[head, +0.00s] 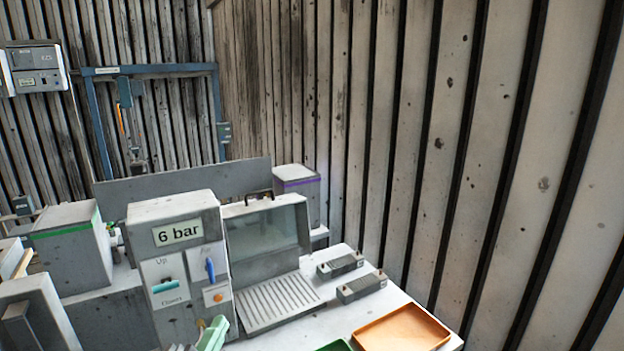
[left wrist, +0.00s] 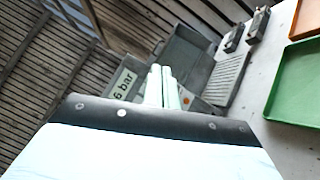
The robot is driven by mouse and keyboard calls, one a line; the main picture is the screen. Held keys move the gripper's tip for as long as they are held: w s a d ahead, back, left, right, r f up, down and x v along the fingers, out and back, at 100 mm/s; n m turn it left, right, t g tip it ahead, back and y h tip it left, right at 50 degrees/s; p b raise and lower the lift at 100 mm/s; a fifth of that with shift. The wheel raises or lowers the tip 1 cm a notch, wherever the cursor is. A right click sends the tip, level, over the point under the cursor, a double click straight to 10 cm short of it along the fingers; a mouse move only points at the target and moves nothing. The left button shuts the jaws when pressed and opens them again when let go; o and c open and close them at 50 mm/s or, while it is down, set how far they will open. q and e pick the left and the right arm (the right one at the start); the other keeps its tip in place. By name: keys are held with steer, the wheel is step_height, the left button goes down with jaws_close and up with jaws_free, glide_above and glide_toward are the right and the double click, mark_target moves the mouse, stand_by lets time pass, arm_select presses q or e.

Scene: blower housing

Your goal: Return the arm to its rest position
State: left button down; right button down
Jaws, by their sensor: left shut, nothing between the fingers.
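My left gripper (head: 214,335) shows at the bottom of the head view, in front of the grey control box marked "6 bar" (head: 178,236). In the left wrist view its pale green fingers (left wrist: 163,88) are together with nothing between them. They point toward the control box (left wrist: 124,84), apart from it as far as I can tell. My right gripper is in neither view.
A grey case with a clear window (head: 266,243) and a ribbed tray (head: 278,300) stands right of the control box. Two grey blocks (head: 340,264) lie on the white table. An orange tray (head: 402,328) and a green tray (left wrist: 297,88) sit at the front right.

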arm_select(q)
steer(key=s+d+f+m+g+h, duration=0.1)
steer(key=s+d+f+m+g, duration=0.1)
steer(key=s+f+m+g, duration=1.1)
steer(key=s+a+f+m+g+y, duration=0.1)
steer(key=s+a+f+m+y, duration=0.1)
steer(key=s+a+m, duration=0.3)
steer(key=s+a+f+m+g+y, duration=0.2)
steer(key=s+a+m+y, duration=0.15)
steer(key=s, duration=0.35)
step_height(320, 180, down, 31)
steer(key=d+b, duration=0.1)
steer(key=b, duration=0.8)
steer(key=s+a+f+g+b, duration=0.1)
steer(key=s+f+b, duration=0.3)
steer(key=s+f, duration=0.4)
steer(key=s+a+f+g+b, duration=0.1)
steer(key=s+f+b, duration=0.3)
steer(key=s+f, duration=0.5)
step_height(320, 180, down, 9)
steer(key=shift+s+a+r+h, duration=0.15)
steer(key=shift+s+a+h, duration=0.2)
steer(key=shift+a, duration=0.15)
steer(key=shift+w, duration=0.1)
